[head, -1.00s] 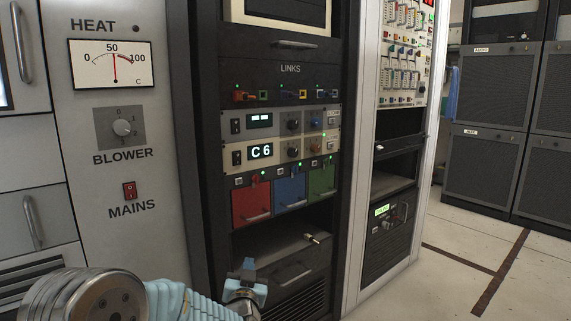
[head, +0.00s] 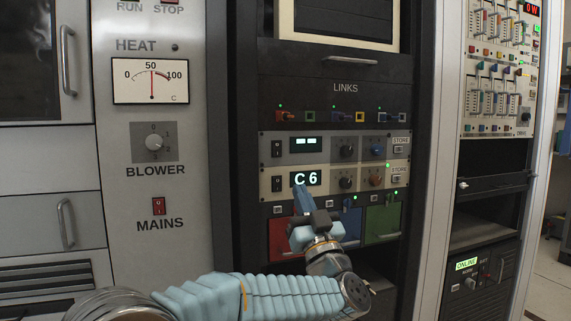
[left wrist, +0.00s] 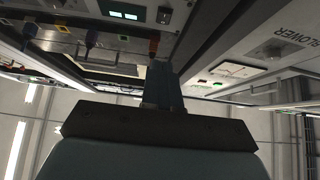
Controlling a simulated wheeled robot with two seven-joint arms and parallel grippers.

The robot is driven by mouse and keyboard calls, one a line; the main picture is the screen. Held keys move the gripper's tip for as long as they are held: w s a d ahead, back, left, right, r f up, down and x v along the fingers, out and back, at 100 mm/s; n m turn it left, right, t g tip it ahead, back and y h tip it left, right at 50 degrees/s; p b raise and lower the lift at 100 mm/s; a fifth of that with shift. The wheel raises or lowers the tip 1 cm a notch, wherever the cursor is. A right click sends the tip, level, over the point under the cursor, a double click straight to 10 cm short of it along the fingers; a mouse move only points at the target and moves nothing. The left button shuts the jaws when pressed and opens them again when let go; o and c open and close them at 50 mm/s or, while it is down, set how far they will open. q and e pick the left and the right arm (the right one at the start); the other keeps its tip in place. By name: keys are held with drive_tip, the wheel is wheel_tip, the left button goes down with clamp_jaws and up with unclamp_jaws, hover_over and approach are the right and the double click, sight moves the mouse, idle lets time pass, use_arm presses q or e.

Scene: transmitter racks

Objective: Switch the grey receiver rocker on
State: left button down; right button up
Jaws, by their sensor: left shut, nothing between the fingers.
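The grey receiver (head: 325,146) is the upper of two units in the rack, with a display showing two pale blocks. Its black rocker (head: 276,149) is at its left end; its position is too small to tell. The left wrist view shows the grey receiver's display (left wrist: 125,14) and rocker (left wrist: 163,16) at the top edge. My left gripper (head: 301,190) is shut and empty, pointing up in front of the cream receiver, below and right of the grey rocker. Its fingers also show in the left wrist view (left wrist: 161,72). My right gripper is not in view.
The cream receiver (head: 325,179) just below reads C6 and has its own black rocker (head: 276,183). Coloured link plugs (head: 285,116) stick out above. Red, blue and green (head: 383,222) drawers with handles sit below. A mains switch (head: 158,205) is on the left panel.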

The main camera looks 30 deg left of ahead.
use_arm(q)
drive_tip(key=x, duration=0.4)
drive_tip(key=f+p+x, duration=0.1)
drive_tip(key=x, duration=0.3)
drive_tip(key=w+a+x, duration=0.1)
drive_tip(key=x, duration=0.3)
drive_tip(key=shift+f+p, duration=0.3)
drive_tip(key=shift+f, duration=0.1)
drive_tip(key=shift+w+a, duration=0.2)
drive_tip(key=shift+a, duration=0.15)
drive_tip(key=shift+f, duration=0.1)
drive_tip(key=shift+w+a+f+b, duration=0.25)
drive_tip(key=shift+a+f+b, duration=0.05)
drive_tip(key=shift+r, duration=0.2)
drive_tip(key=b, duration=0.2)
approach(278, 156)
drive_tip(key=v, duration=0.6)
drive_tip(key=shift+s+d, duration=0.25)
